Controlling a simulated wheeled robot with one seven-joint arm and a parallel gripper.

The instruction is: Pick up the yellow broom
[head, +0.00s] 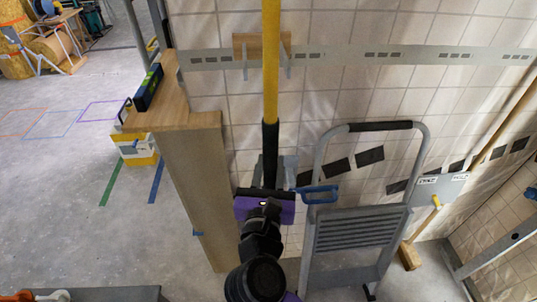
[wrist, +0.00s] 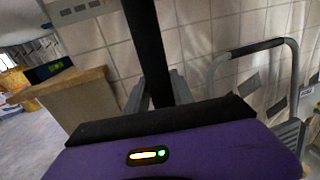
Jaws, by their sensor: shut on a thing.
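The yellow broom stands nearly upright before the tiled wall, its long yellow handle (head: 271,60) running out of the top of the head view. The lower part of its handle is a black sleeve (head: 270,145). The sleeve also shows as a dark shaft in the wrist view (wrist: 150,50). My gripper (head: 267,188), with a purple body, is shut on the broom at the black sleeve. The broom's lower end is hidden behind my gripper and arm.
A grey step stool (head: 362,235) stands close to the right. A wooden cabinet or partition (head: 190,180) with a green-black level (head: 148,88) on top is close to the left. A metal rail (head: 400,56) and wooden bracket (head: 245,44) are on the wall. Open floor (head: 60,190) lies left.

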